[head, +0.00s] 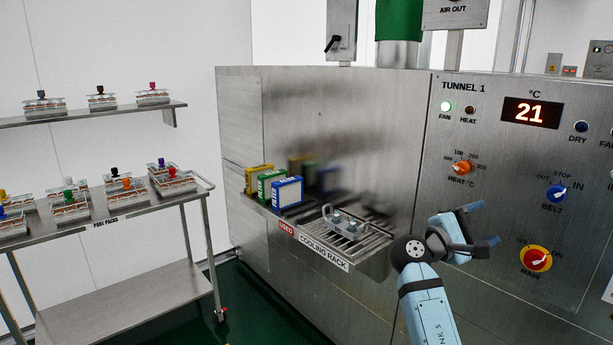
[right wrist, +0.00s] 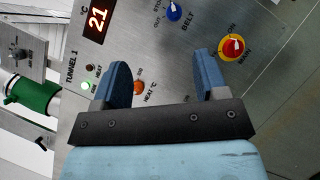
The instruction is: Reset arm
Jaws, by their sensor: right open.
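My right gripper (head: 482,226) is raised in front of the tunnel washer's control panel (head: 510,190), just right of the cooling rack. In the right wrist view my right gripper (right wrist: 165,85) has its two blue fingers apart with nothing between them. Beyond the fingers show the orange heat knob (right wrist: 139,88), the blue belt knob (right wrist: 173,11) and the red and yellow main switch (right wrist: 232,46). The panel display (head: 530,112) reads 21, and the green fan lamp (head: 446,106) is lit. My left gripper is not in view.
The cooling rack (head: 372,262) juts from the machine, holding a metal part (head: 345,224). Yellow, green and blue boxes (head: 287,192) stand beside it. At left, a steel cart (head: 115,290) and a wall shelf (head: 75,118) hold several trays with coloured knobs. The green floor (head: 265,310) between is clear.

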